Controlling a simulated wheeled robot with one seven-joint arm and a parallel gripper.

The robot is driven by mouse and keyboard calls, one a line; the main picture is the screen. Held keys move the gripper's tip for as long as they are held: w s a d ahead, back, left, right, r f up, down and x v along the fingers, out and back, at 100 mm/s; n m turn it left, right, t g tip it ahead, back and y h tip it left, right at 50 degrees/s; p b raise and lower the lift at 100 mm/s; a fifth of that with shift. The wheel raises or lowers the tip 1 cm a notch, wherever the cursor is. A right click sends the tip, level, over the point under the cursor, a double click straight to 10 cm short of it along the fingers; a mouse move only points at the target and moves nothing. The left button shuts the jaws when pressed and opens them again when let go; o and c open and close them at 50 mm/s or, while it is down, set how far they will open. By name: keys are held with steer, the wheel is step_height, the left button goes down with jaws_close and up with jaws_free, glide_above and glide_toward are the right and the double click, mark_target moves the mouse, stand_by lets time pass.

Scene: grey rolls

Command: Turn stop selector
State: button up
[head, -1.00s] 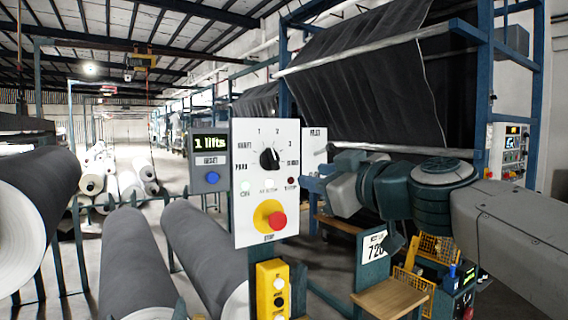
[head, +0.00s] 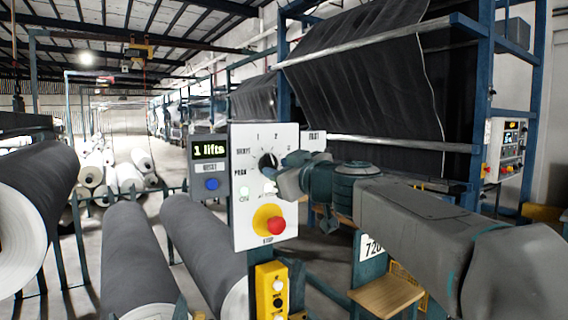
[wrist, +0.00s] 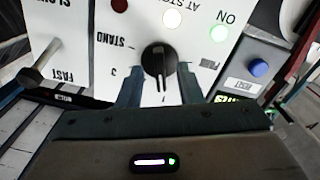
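The black selector knob (head: 266,161) sits on a white panel (head: 248,209) with position labels around it. My gripper (head: 279,176) is at the panel from the right, partly covering the knob in the head view. In the wrist view my gripper (wrist: 158,72) is open, one finger on each side of the knob's lower part. Gaps show beside the knob; the fingers' depth is unclear.
A red stop button (head: 277,225) on a yellow base sits below the knob. A "1 lifts" display (head: 210,150) with a blue button (head: 212,184) is at left. A lever (wrist: 45,62) on a FAST/SLOW panel stands beside it. Grey rolls (head: 135,255) lie at lower left.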

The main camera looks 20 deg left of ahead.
steer(key=shift+w+a, duration=0.25)
steer(key=shift+a, duration=0.1)
jaws_close()
steer(key=shift+d, duration=0.2)
